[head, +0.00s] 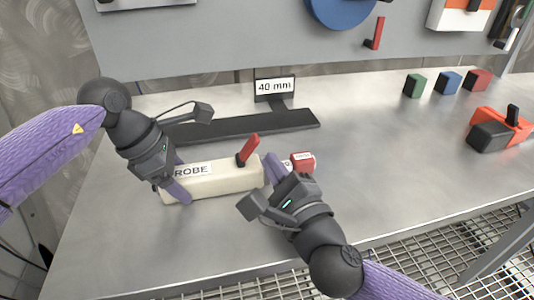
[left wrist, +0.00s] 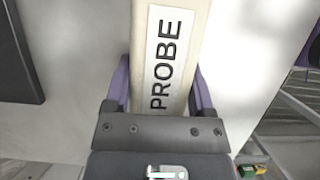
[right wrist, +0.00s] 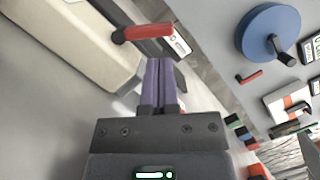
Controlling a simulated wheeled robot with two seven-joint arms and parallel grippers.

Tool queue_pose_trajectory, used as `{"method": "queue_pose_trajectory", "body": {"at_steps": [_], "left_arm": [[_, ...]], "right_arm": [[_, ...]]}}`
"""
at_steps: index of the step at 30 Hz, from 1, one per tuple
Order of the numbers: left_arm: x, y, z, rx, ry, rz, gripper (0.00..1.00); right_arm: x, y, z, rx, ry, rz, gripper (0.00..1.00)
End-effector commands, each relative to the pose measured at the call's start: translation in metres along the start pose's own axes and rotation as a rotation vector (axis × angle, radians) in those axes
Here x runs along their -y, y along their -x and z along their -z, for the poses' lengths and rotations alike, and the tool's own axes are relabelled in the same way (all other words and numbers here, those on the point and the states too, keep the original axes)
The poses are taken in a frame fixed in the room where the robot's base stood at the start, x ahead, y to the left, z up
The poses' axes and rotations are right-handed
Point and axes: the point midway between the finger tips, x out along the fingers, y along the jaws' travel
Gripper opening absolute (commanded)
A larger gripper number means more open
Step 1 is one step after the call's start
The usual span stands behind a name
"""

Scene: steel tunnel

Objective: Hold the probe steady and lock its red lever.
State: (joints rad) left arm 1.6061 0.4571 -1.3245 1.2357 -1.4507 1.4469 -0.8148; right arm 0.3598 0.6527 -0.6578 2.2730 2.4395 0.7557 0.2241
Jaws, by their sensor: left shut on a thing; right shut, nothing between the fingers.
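The cream probe (head: 221,180), a long block labelled PROBE, lies on the steel table. Its red lever (head: 248,150) sticks up at a tilt from its top near the right end; the lever also shows in the right wrist view (right wrist: 148,32). My left gripper (head: 176,182) is shut around the probe's left part, with one finger on each side in the left wrist view (left wrist: 160,85). My right gripper (head: 273,170) is shut and empty beside the probe's right end, a little apart from the lever. A red-ended piece (head: 302,162) lies just beyond it, partly hidden.
A black bar (head: 245,127) and a "40 mm" sign (head: 276,88) stand behind the probe. Green (head: 414,86), blue (head: 447,82) and red (head: 478,80) blocks sit at the back right. An orange and black device (head: 500,130) is at right. The table's front right is clear.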

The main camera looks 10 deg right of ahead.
Motion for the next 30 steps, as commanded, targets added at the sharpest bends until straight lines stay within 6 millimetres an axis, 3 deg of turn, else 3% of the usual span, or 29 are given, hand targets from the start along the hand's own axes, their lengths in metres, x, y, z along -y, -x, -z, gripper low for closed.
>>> {"method": "queue_pose_trajectory", "body": {"at_steps": [7,30], "left_arm": [[0.000,0.000,0.000,-0.001,0.000,0.000,0.00],[0.000,0.000,0.000,-0.001,0.001,0.001,0.00]], "right_arm": [[0.000,-0.024,0.000,0.000,0.001,0.001,0.00],[0.002,-0.026,-0.003,0.001,0.000,0.000,0.00]]}}
